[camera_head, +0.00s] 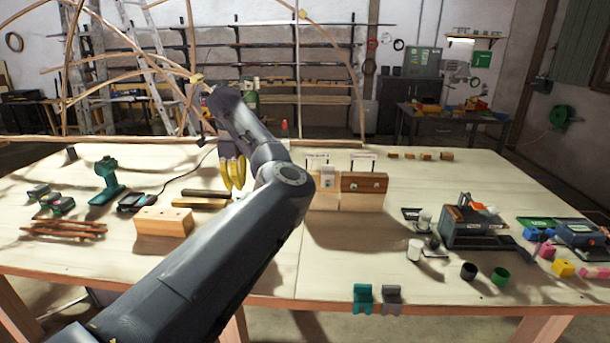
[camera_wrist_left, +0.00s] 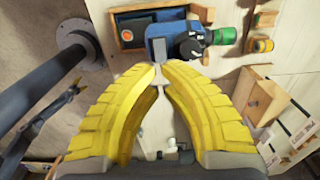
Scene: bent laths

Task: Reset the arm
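My left arm comes in from the lower left of the head view and reaches over the middle of the table. My left gripper (camera_head: 233,174) points down with yellow fingers, above the back middle of the table. In the left wrist view its fingers (camera_wrist_left: 161,73) converge and their tips almost meet, with nothing held between them. My right gripper does not show in the head view.
The table (camera_head: 345,265) holds a wooden block (camera_head: 163,222), a green drill (camera_head: 107,180), a wooden holder (camera_head: 362,190) and a dark toolbox (camera_head: 472,226). Cups stand near the toolbox. A bent-lath frame (camera_head: 196,78) rises at the back left. The front middle is mostly clear.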

